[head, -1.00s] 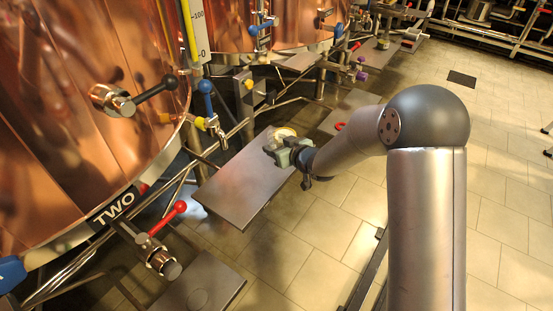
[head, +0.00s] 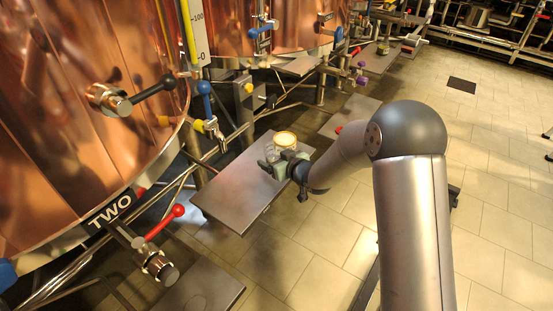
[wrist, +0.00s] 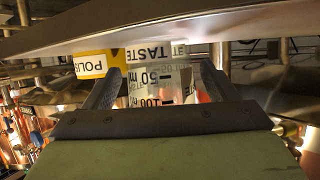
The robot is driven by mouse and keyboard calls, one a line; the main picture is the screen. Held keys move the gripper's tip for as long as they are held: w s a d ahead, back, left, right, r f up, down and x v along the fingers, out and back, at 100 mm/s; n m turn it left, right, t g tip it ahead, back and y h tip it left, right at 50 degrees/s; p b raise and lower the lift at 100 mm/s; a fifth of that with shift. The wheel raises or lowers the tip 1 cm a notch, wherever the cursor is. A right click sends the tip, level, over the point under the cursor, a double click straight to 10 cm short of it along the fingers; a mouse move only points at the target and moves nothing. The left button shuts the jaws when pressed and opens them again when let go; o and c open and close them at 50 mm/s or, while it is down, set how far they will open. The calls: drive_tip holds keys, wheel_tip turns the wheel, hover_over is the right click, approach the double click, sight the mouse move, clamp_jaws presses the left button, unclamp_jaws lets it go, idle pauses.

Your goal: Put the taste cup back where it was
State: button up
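The taste cup (wrist: 158,85) is a clear cup with printed "TASTE", "50" and "100" marks, seen upside down in the wrist view. In the head view the cup (head: 271,153) is small, near the far end of a grey metal shelf (head: 235,195). My gripper (wrist: 163,72) has one finger on each side of the cup, with a visible gap at the right finger, so it looks open. In the head view my gripper (head: 276,162) is at the shelf's right edge. Its jaws hide the cup's lower part there.
A yellow-labelled polish tin (head: 285,139) stands close behind the cup; its label (wrist: 92,64) is beside the left finger. A tap with a blue handle (head: 205,92) and a copper vessel (head: 60,120) lie to the left. The shelf's near part is bare.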

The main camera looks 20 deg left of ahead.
drive_tip(key=shift+r+p, duration=0.3)
drive_tip(key=shift+r, duration=0.05)
drive_tip(key=s+d+r+m+g+h+p, duration=0.1)
drive_tip(key=s+d+r+m+h, duration=0.3)
drive_tip(key=d, duration=0.7)
drive_tip(key=s+d+r+g+h+p, duration=0.1)
drive_tip(key=s+d+r+h, duration=0.15)
drive_tip(key=s+d, duration=0.55)
drive_tip(key=s+d+r+m+h+p, duration=0.1)
drive_tip(key=s+d+r+m+h, duration=0.2)
drive_tip(key=d, duration=1)
drive_tip(key=s+d+r+m+g, duration=0.1)
drive_tip(key=s+d+g, duration=0.1)
drive_tip(key=s, duration=0.7)
drive_tip(key=s+d+r+m+g+h, duration=0.1)
drive_tip(key=s+d+m+g, duration=0.1)
drive_tip(key=s, duration=0.7)
drive_tip(key=d+g, duration=0.1)
drive_tip(key=g, duration=0.1)
drive_tip(key=shift+s+g, duration=0.4)
drive_tip(key=shift+r, duration=0.15)
